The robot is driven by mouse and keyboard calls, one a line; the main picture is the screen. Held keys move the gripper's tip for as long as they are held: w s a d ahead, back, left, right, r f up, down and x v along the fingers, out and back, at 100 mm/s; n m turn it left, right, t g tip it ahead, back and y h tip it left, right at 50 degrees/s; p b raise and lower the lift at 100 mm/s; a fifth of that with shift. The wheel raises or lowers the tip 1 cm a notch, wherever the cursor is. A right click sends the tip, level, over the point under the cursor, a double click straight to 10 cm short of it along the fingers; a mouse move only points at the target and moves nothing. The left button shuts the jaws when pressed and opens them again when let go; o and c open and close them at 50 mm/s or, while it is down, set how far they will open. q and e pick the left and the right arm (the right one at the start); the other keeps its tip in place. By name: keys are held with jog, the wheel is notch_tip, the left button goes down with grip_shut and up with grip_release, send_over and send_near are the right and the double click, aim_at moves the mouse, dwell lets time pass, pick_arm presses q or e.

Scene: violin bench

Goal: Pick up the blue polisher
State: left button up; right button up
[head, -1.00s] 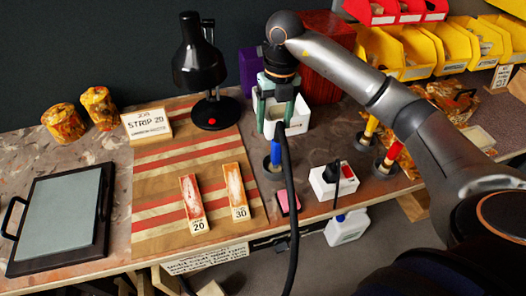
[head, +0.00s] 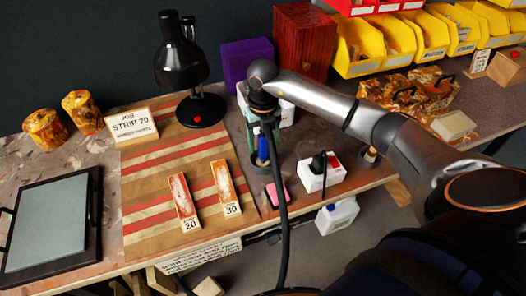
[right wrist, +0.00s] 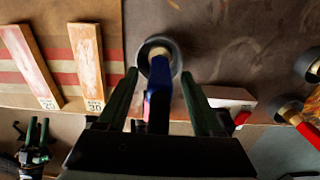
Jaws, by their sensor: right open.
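The blue polisher (head: 263,147) stands upright in a round dark holder (head: 261,166) near the bench's front edge. In the right wrist view its blue handle (right wrist: 158,96) shows between my fingers, with the round holder (right wrist: 156,50) beyond it. My right gripper (head: 263,138) is open and points down, one finger on each side of the handle. The right wrist view also shows the open gripper (right wrist: 160,85), with gaps between handle and fingers at the tips. The handle's upper end is partly hidden by the gripper.
A white power box (head: 318,172) with a black plug and a pink block (head: 276,194) stand close by. A white container (head: 288,112) is behind the gripper. A red-handled tool (right wrist: 308,132) shows right in the wrist view. A black lamp (head: 182,65) stands at the back left.

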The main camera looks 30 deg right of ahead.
jog(key=shift+f, duration=0.35)
jog(key=shift+c, duration=0.3)
grip_shut()
jog(key=shift+r, duration=0.1)
